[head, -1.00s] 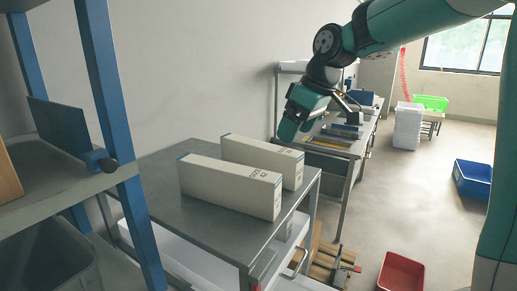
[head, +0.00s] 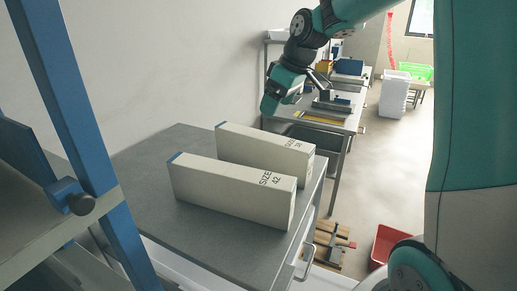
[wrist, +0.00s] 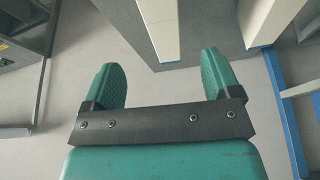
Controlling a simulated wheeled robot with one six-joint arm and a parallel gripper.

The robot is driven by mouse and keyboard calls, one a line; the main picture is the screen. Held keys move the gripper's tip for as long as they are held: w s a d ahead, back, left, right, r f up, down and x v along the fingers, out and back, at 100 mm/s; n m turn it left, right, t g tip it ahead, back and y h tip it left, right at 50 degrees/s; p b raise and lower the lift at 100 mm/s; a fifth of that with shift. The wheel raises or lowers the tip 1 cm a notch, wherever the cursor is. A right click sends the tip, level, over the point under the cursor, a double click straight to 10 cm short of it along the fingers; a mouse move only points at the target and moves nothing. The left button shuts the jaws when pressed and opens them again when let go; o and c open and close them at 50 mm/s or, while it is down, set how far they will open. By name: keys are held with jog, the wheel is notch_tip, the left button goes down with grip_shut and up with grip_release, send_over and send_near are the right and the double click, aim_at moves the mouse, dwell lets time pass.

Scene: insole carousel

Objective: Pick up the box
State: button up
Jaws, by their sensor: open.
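Two long cream boxes stand on edge, side by side, on a grey-topped cart (head: 165,220) in the head view. The nearer box (head: 228,192) reads SIZE 42. The farther box (head: 262,150) also has a size label, too small to read surely. My gripper (head: 270,106) is above and beyond the boxes, apart from both. In the wrist view my gripper (wrist: 165,76) has its two green fingers wide apart with nothing between them. A pale box end (wrist: 158,28) shows ahead of the gap; I cannot tell which box it is.
A blue-posted shelf (head: 85,130) stands close on the left. A workbench (head: 325,118) with tools is behind the cart. A red bin (head: 388,243) and a wooden pallet (head: 330,245) are on the floor at right. White crates (head: 394,95) stand farther back on open floor.

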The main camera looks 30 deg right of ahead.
aim_at(263, 135)
jog(key=p+x, duration=0.1)
jog(key=x, duration=0.6)
jog(key=shift+p, duration=0.4)
jog(key=shift+p+x, duration=1.45)
jog(key=shift+x, duration=1.3)
jog(key=shift+s, duration=0.1)
jog(key=c, duration=1.1)
